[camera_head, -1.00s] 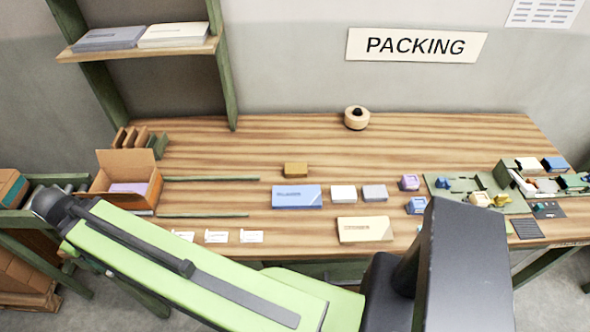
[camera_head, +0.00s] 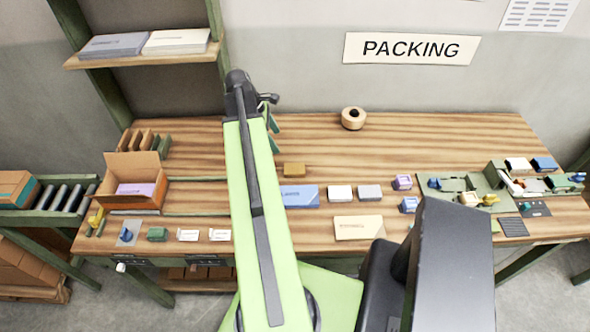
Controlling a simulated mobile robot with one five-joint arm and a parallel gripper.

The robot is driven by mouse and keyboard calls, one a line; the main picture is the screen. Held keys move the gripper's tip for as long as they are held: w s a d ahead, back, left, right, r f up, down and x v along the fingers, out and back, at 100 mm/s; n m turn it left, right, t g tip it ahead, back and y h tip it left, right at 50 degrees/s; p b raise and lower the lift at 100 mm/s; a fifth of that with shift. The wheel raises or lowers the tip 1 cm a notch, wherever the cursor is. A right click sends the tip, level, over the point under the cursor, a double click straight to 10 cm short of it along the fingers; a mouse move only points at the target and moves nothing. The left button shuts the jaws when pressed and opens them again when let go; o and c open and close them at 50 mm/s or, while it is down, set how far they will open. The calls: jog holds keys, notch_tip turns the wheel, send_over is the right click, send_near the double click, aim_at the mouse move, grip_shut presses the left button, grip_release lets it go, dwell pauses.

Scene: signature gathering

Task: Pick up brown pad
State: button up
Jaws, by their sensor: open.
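The brown pad (camera_head: 294,170) is a small tan-brown block lying on the wooden packing table, just behind the blue box (camera_head: 300,196). My arm stretches across the table to the left of the pad. My gripper (camera_head: 273,134) shows only in part behind the end of the arm, above the back of the table. It is open, to the upper left of the pad and apart from it. The arm hides most of the gripper.
White (camera_head: 340,193) and grey boxes lie right of the blue box, with a cream box (camera_head: 358,228) in front. An open carton (camera_head: 135,197) stands at the left. A tape roll (camera_head: 353,118) sits at the back. Several small parts are at the right.

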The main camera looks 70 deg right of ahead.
jog(key=b, duration=1.1)
send_over(294, 168)
jog(key=w+a, duration=0.1)
jog(key=w, duration=0.2)
jog(key=f, duration=1.1)
jog(key=shift+s+f, duration=0.1)
jog(key=shift+s, duration=0.15)
jog(key=shift+s+d+f, duration=0.1)
jog(key=shift+s+f, duration=0.05)
jog(key=shift+f, duration=0.05)
jog(key=b+x, duration=0.5)
jog(key=shift+f, duration=0.1)
jog(key=c, duration=1.4)
